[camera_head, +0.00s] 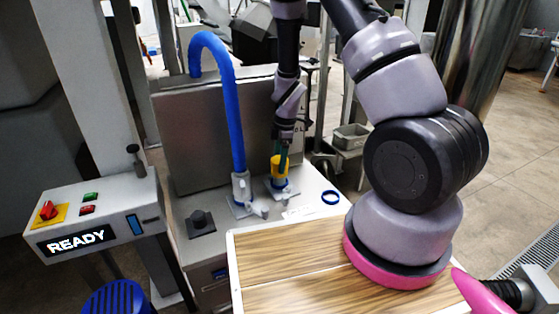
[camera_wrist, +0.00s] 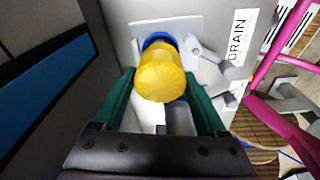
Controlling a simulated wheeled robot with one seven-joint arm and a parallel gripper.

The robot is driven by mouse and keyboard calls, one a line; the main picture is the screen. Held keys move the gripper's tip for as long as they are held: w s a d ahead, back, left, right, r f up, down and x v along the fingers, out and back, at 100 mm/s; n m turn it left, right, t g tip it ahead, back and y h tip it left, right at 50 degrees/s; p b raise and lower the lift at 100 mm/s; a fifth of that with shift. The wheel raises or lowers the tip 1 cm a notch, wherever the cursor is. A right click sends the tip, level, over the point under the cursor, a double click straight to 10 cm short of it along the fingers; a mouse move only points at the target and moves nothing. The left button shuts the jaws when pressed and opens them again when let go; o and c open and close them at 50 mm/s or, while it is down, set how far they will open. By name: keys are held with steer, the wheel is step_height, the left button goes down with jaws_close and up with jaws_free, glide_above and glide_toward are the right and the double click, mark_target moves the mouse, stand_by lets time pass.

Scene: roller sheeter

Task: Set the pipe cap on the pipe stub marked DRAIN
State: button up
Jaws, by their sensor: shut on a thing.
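The yellow pipe cap (camera_head: 279,168) is between the green fingers of my gripper (camera_head: 283,152), which are shut on its sides. In the wrist view the cap (camera_wrist: 161,78) is between the fingertips of my gripper (camera_wrist: 158,84). The pipe stub (camera_head: 282,188) with a grey side valve is directly under the cap, and a blue band shows at the cap's far edge. The DRAIN label (camera_wrist: 240,38) is on the plate beside this stub. The cap hides the stub's top, so I cannot tell whether it is fully seated.
A blue hose (camera_head: 236,120) rises from a second valved fitting (camera_head: 241,188) just left. A loose blue ring (camera_head: 330,198) lies to the right. A control box (camera_head: 92,215) reads READY. A wooden board (camera_head: 290,262) is in front.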

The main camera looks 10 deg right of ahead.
steer(key=shift+f, duration=0.4)
steer(key=shift+f, duration=0.4)
steer(key=shift+f, duration=0.35)
stand_by(0.4)
steer(key=shift+f, duration=0.35)
steer(key=shift+f, duration=0.2)
stand_by(0.4)
steer(key=o, duration=1.3)
steer(key=r, duration=0.3)
steer(key=d+r, duration=0.1)
steer(key=r, duration=0.6)
steer(key=shift+d+r, duration=0.15)
steer(key=shift+r, duration=0.25)
steer(key=shift+s, duration=0.1)
